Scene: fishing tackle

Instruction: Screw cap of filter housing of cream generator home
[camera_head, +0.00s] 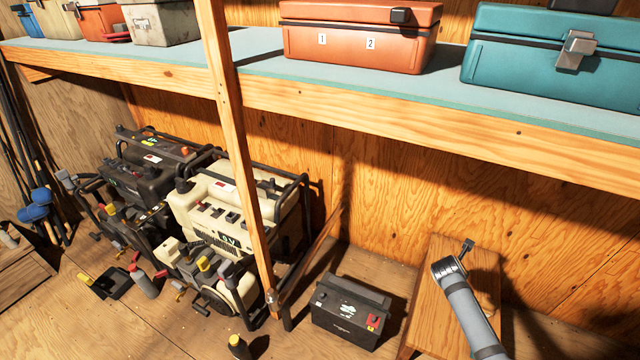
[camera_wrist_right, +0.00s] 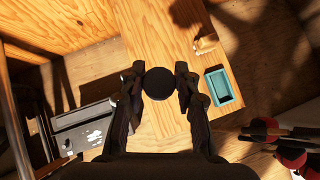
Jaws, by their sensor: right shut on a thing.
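The cream generator (camera_head: 222,205) stands under the shelf at the left in the head view, within a dark tube frame. Its filter housing cannot be picked out clearly at this size. A round black cap (camera_wrist_right: 158,83) sits between the fingertips of my right gripper (camera_wrist_right: 159,82) in the right wrist view. The gripper is shut on it, above a wooden stool. In the head view my right arm comes in at lower right over the stool, away from the generator, and the gripper's fingers cannot be made out there. My left gripper is not in view.
A black generator (camera_head: 140,180) stands left of the cream one. A wooden post (camera_head: 232,130) rises in front of the cream generator. A black battery (camera_head: 345,305) lies on the floor between post and stool (camera_head: 430,335). A teal tray (camera_wrist_right: 222,86) is on the stool.

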